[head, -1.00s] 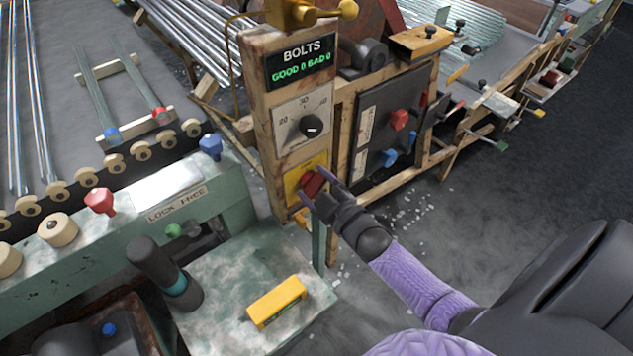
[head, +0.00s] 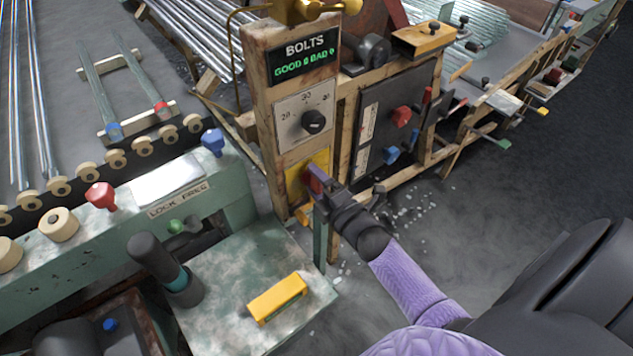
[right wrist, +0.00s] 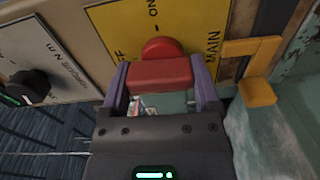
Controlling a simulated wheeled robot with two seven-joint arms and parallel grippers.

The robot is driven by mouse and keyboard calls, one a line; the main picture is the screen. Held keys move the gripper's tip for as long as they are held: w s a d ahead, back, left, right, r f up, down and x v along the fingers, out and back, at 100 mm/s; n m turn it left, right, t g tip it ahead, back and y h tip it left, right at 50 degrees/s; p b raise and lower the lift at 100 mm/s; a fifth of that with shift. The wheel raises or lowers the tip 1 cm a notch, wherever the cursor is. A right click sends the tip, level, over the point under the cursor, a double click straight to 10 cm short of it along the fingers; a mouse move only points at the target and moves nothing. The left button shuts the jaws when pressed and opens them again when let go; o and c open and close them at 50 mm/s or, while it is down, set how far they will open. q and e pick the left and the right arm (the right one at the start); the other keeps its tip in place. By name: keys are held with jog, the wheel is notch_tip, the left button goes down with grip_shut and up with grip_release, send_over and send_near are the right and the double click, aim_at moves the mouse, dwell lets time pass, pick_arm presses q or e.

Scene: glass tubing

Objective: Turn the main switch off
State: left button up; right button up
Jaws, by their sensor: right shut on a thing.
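The main switch is a red handle (right wrist: 160,73) on a yellow plate (right wrist: 110,25) with the words MAIN, ON and part of OFF in the right wrist view. In the head view the yellow plate (head: 296,172) is low on the wooden post, and the red handle (head: 314,181) is mostly hidden by my gripper. My right gripper (right wrist: 162,82) is shut on the red handle, with one purple finger on each side of it. In the head view my right gripper (head: 316,183) reaches the post from the lower right. My left gripper is not in view.
Above the switch are a dial (head: 313,121) and a BOLTS display (head: 303,63). A dark panel (head: 375,150) with red and blue knobs stands right of the post. A green bench (head: 220,290) with a yellow block (head: 277,299) is at the front.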

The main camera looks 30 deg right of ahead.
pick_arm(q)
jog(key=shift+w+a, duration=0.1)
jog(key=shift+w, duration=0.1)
pick_arm(e)
jog(key=shift+n, duration=0.3)
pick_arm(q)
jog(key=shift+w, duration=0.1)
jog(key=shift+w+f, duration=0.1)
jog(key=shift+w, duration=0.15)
